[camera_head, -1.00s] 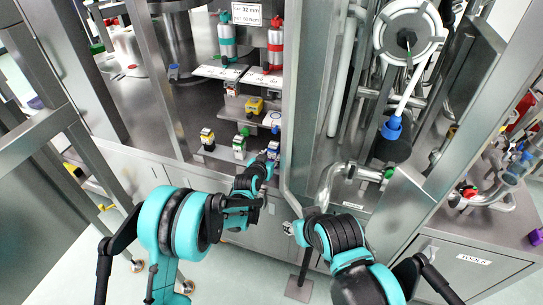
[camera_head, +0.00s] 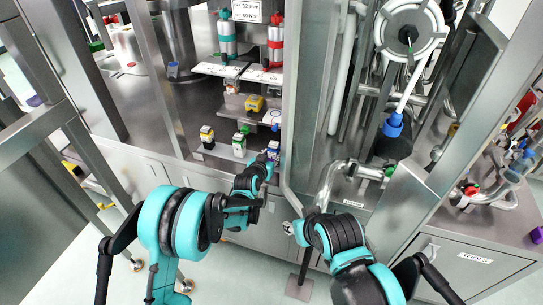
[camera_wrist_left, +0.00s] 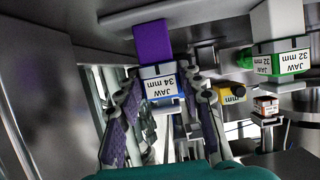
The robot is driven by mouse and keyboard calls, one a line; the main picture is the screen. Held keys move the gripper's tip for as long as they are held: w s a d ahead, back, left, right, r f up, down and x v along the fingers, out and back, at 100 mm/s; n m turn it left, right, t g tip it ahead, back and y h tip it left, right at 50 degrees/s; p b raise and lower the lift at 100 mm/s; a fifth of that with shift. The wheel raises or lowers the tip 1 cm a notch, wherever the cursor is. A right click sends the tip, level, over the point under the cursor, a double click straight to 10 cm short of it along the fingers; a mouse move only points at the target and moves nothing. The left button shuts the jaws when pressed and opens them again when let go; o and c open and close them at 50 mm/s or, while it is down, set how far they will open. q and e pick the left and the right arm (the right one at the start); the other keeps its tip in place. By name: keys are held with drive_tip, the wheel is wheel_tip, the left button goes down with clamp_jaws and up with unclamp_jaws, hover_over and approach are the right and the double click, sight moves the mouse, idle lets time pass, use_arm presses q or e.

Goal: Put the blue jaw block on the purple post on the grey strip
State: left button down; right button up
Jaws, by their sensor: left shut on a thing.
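My left gripper (camera_head: 264,166) is shut on the blue jaw block (camera_wrist_left: 160,86), which carries a "JAW 34 mm" label. The block sits between both fingers in the left wrist view, where labels appear upside down. The purple post (camera_wrist_left: 152,42) is directly against the block's upper edge in that picture and joins the grey strip (camera_wrist_left: 185,12). I cannot tell whether block and post touch. In the head view the block (camera_head: 273,147) is at the right end of the row, and the post is hidden. My right gripper (camera_head: 291,228) is low at centre, its fingers unclear.
A green jaw block (camera_head: 240,142) and a yellow one (camera_head: 207,135) stand left of my left gripper. Another yellow block (camera_head: 254,103) is on a shelf behind. A steel upright (camera_head: 298,100) and pipes (camera_head: 328,180) stand close on the right.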

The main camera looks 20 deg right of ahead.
use_arm(q)
drive_tip(key=c, duration=0.9)
unclamp_jaws()
drive_tip(key=v, duration=1.2)
